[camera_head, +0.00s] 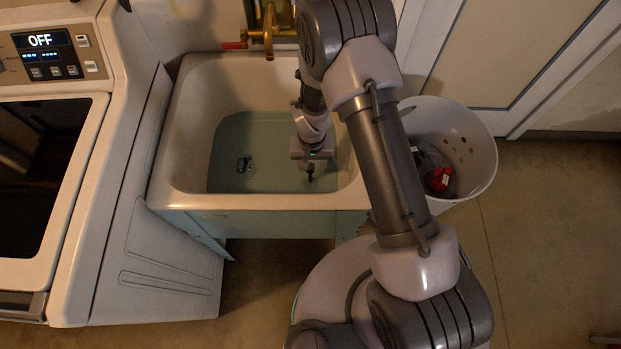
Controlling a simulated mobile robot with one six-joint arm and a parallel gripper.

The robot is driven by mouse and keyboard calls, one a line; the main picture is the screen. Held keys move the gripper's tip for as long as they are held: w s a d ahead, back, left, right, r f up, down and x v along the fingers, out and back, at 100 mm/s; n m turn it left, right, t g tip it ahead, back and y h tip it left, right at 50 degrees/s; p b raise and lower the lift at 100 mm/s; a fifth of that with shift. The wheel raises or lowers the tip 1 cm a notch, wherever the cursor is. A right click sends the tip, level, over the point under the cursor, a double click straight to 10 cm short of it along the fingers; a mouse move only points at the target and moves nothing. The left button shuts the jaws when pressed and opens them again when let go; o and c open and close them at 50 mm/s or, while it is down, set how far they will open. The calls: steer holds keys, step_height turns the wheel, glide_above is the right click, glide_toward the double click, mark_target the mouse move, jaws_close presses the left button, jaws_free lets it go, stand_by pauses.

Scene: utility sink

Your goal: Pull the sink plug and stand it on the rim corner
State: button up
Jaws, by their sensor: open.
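The utility sink (184,135) stands in the middle left with a pale greenish layer, which looks like water, over its floor. A small dark object (244,164) with a lighter bit beside it lies in the left part of the basin; it may be the plug, but it is too small to tell. My gripper (310,177) points down inside the basin, to the right of the dark object and apart from it. Its fingers are open, with nothing visible between them. The front rim (265,202) and its left corner are bare. My arm hides the sink's back right part.
A brass tap (268,32) with a red handle is at the wall behind the sink. A white appliance (120,200) with a panel reading OFF stands close on the left. A white perforated basket (470,135) holding dark and red items stands on the right.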

mark_target(310, 184)
steer(key=f, duration=0.1)
steer(key=f+b, duration=0.1)
steer(key=f, duration=0.2)
steer(key=shift+s+a, duration=0.1)
steer(key=shift+a, duration=0.15)
steer(key=shift+r, duration=0.1)
steer(key=shift+c, duration=1.1)
jaws_close()
steer(key=shift+r, duration=0.1)
step_height(310, 184, up, 10)
steer(key=p, duration=0.3)
steer(key=shift+p, duration=0.4)
